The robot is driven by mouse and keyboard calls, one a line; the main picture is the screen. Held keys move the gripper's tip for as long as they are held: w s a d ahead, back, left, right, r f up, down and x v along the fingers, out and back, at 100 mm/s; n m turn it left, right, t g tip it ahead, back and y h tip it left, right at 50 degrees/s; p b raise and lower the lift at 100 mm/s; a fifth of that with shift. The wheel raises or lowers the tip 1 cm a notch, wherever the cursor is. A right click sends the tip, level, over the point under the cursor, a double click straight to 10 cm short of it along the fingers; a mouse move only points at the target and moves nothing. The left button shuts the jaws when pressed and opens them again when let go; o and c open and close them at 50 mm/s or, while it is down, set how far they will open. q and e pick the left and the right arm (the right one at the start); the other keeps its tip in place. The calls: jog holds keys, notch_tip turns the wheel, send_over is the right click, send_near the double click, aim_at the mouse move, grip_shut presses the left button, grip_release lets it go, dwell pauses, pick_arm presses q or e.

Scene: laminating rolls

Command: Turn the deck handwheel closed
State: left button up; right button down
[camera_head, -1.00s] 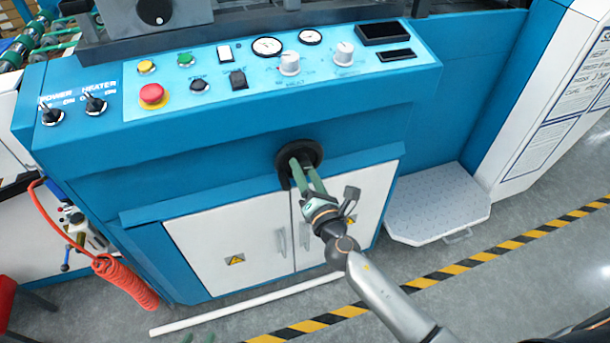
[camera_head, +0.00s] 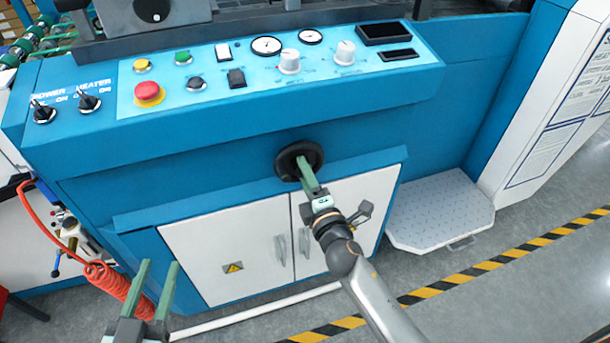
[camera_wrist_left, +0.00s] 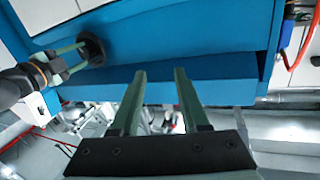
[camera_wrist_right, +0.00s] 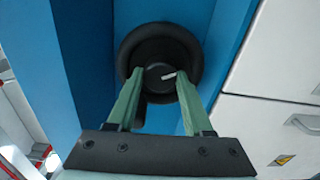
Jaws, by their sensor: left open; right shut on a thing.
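The deck handwheel (camera_head: 286,163) is a round black wheel on the blue front panel, above the white cabinet doors. My right gripper (camera_head: 306,172) reaches it from below and is shut on the wheel. In the right wrist view, the handwheel (camera_wrist_right: 160,50) lies between the green fingers of my right gripper (camera_wrist_right: 158,97), and its hub carries a short white mark. My left gripper (camera_head: 158,272) is open and empty at the lower left, in front of the cabinet. The handwheel (camera_wrist_left: 92,50) also shows in the left wrist view, left of my open left fingers (camera_wrist_left: 160,75).
The control panel (camera_head: 215,85) with a red emergency button (camera_head: 148,92) and knobs is above the handwheel. A coiled orange hose (camera_head: 118,287) hangs behind my left gripper. A grey step plate (camera_head: 440,212) stands at the right, and a white bar (camera_head: 250,312) lies on the floor.

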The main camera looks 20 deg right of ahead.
pick_arm(q)
jog(key=shift+r, duration=0.35)
pick_arm(e)
jog(key=shift+m, duration=0.3)
pick_arm(q)
jog(key=shift+r, duration=0.1)
pick_arm(e)
jog(key=shift+c, duration=1.5)
grip_release()
jog(key=shift+s, duration=0.1)
